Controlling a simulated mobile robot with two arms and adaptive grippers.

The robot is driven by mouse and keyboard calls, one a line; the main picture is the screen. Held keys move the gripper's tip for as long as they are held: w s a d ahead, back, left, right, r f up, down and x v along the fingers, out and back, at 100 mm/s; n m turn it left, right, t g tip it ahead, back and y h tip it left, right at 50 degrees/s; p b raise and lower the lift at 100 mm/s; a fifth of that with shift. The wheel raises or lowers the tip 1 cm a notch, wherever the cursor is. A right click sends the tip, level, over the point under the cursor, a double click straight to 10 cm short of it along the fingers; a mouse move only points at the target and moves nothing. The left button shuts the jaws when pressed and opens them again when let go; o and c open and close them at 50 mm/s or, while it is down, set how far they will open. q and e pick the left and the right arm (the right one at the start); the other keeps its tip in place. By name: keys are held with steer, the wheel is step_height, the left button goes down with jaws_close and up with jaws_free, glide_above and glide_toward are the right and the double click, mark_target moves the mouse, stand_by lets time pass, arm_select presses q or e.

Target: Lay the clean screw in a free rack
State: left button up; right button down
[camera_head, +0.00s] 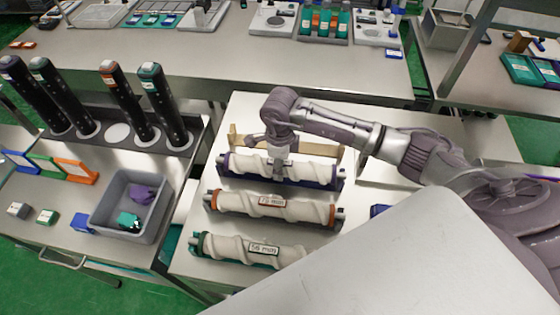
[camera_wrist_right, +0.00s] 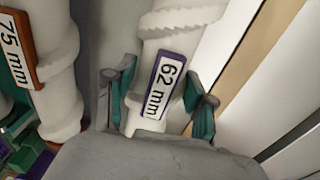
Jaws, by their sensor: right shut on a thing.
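A white spiral screw (camera_head: 250,165) with a purple "62 mm" label lies across the rear purple rack (camera_head: 330,182) in the head view. My right gripper (camera_head: 281,168) reaches down from above onto its middle. In the right wrist view the gripper (camera_wrist_right: 158,108) has its green-padded fingers on both sides of this screw (camera_wrist_right: 165,45), at the label (camera_wrist_right: 164,85), and is shut on it. Whether the screw rests fully in the rack is hard to tell. My left gripper is not in view.
An orange-racked 75 mm screw (camera_head: 240,203) and a green-racked screw (camera_head: 225,248) lie in front. A wooden bar (camera_head: 236,138) stands behind. To the left are a grey bin (camera_head: 105,205) and several upright dark tubes (camera_head: 165,105). Bare tabletop (camera_head: 250,105) lies behind the bar.

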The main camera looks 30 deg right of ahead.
steer(key=shift+f, duration=0.1)
steer(key=shift+c, duration=1.9)
jaws_free()
steer(key=shift+r, duration=0.3)
step_height(320, 180, up, 12)
steer(key=b, duration=0.4)
steer(key=shift+f, duration=0.15)
